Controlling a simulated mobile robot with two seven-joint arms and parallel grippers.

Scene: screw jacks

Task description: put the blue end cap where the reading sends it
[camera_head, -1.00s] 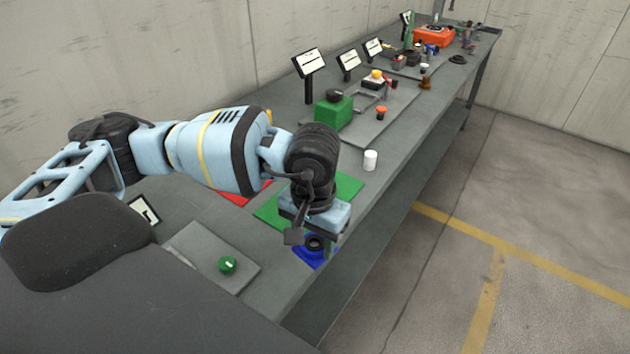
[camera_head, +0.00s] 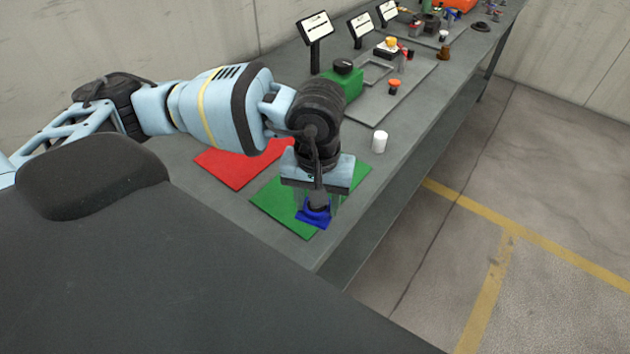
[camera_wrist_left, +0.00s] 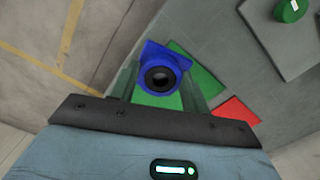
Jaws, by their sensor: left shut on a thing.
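The blue end cap (camera_head: 314,216) is a blue squarish piece with a dark round ring and hole. It also shows in the left wrist view (camera_wrist_left: 176,58), between the fingers. My left gripper (camera_head: 317,203) points down and is shut on it. In the head view the cap overlaps the front corner of a green mat (camera_head: 274,204); I cannot tell whether it touches the mat. A red mat (camera_head: 232,170) lies to the left. Several tilted display signs (camera_head: 315,29) stand along the bench; their text is too small to read. My right gripper is out of view.
A white cylinder (camera_head: 379,142) stands near the bench's front edge, right of the green mat. A green block (camera_head: 350,82) with a dark knob and a grey plate (camera_head: 388,108) lie beyond. The left wrist view shows a green knob (camera_wrist_left: 291,9) on another grey plate (camera_wrist_left: 285,52).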

